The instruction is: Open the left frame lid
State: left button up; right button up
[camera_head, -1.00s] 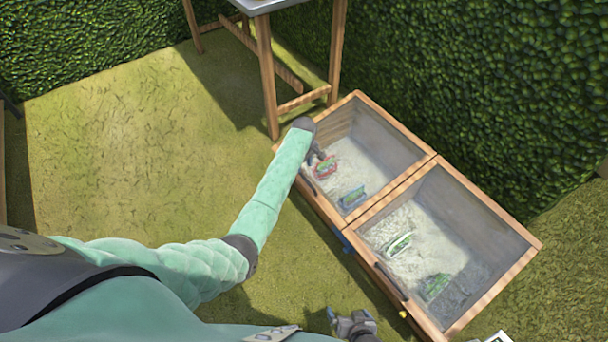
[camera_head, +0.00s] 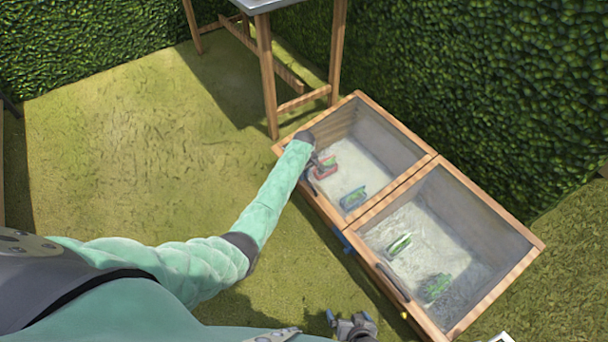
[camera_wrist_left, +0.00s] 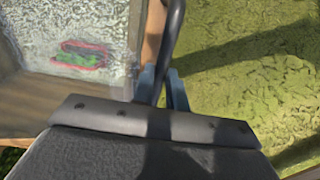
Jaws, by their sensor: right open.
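The left frame lid (camera_head: 373,207) is a wooden-edged glass panel lying closed over the left half of the planter box. Its dark curved handle (camera_head: 308,185) is on the near side and also shows in the left wrist view (camera_wrist_left: 175,22). My left gripper (camera_head: 316,163) is at this handle, partly hidden by my arm. In the left wrist view its two blue fingers (camera_wrist_left: 162,88) stand close on either side of the handle, shut on it. My right gripper (camera_head: 350,322) is open and empty at the bottom of the head view, apart from the box.
The right frame lid (camera_head: 522,262) lies closed beside the left one, with its own dark handle (camera_head: 393,283). Red, blue and green items show under the glass. A wooden table (camera_head: 266,75) stands behind the box, before a hedge. Grass at the left is clear.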

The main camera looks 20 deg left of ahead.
pick_arm(q)
grip_shut()
